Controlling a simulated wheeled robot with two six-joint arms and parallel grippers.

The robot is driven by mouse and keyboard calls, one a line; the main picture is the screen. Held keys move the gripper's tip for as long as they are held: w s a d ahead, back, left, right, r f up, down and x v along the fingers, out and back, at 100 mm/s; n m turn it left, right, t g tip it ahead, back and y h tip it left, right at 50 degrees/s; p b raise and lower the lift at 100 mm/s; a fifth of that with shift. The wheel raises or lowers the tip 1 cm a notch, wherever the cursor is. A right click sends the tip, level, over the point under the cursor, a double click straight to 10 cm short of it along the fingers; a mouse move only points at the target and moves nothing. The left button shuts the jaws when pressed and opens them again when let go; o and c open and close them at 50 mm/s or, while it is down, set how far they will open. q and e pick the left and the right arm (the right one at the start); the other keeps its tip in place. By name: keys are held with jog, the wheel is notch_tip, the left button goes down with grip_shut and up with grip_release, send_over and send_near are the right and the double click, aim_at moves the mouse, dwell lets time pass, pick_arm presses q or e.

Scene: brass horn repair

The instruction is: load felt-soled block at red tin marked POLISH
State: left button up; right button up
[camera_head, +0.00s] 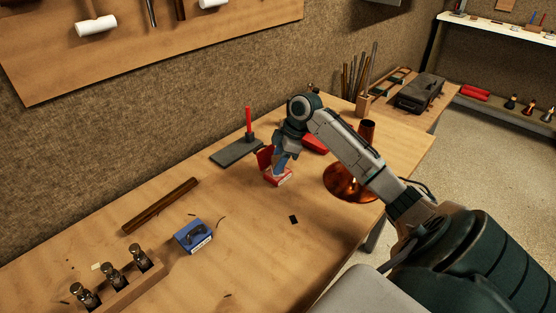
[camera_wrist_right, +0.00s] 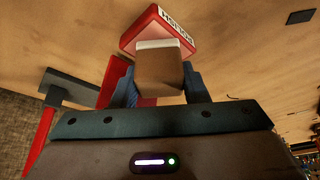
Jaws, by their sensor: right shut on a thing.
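The red tin (camera_head: 279,179) stands on the bench with its red lid (camera_head: 264,157) raised on the left. In the right wrist view the tin (camera_wrist_right: 172,24) shows a white label reading POLISH, upside down. My right gripper (camera_head: 279,164) is at the tin, pointing down. It is shut on the brown block (camera_wrist_right: 160,72), whose pale felt sole (camera_wrist_right: 158,44) faces the tin. The block is over or within the open tin; I cannot tell whether the felt touches the polish. My left gripper is not in view.
A blue box-like tin (camera_head: 193,236) lies nearer on the bench. A dark plate with a red upright rod (camera_head: 248,122) stands behind left. A copper bell (camera_head: 346,182) stands to the right. A wooden rack with bottles (camera_head: 125,292) is at front left. The bench's front middle is mostly clear.

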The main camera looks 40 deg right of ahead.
pick_arm(q)
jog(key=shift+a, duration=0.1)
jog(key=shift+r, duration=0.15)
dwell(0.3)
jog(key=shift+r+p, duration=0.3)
jog(key=shift+p, duration=0.15)
pick_arm(e)
jog(key=shift+f, duration=0.1)
dwell(0.6)
dwell(0.5)
